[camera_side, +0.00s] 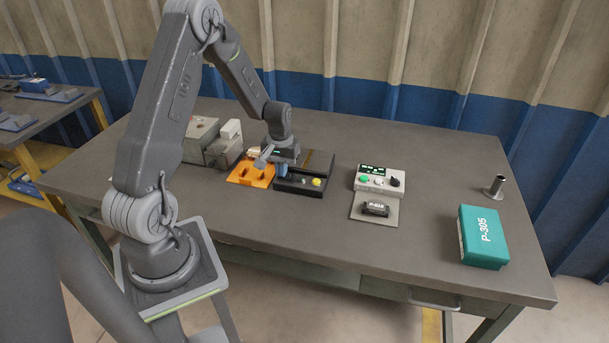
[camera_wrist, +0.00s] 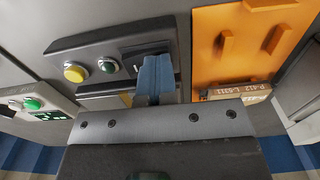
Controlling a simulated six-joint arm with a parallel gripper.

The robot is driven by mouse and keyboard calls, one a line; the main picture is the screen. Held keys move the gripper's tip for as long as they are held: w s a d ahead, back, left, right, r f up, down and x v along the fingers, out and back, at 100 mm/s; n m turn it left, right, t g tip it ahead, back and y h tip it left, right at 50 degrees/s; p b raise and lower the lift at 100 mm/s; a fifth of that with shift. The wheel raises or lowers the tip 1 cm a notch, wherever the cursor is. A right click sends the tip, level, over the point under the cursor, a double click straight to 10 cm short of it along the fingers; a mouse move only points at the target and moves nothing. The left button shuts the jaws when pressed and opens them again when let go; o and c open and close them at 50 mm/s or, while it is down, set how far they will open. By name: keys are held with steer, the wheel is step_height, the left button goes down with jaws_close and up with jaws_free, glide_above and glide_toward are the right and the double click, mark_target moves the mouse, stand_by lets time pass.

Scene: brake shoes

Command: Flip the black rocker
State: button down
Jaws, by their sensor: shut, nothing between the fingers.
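In the side view, my gripper (camera_side: 282,171) is over the left part of the black fixture (camera_side: 318,190), and the rocker is hidden there. The fingers are shut together with nothing between them.
A yellow button (camera_wrist: 75,72) sits on the same fixture face. An orange plate (camera_side: 258,178) with pegs is close on the left. A white control box (camera_side: 369,182) and a grey pad (camera_side: 361,215) holding a small black part (camera_side: 376,209) are to the right. A teal box (camera_side: 483,236) stands farther right.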

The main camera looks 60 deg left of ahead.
steer(key=shift+r, duration=3.5)
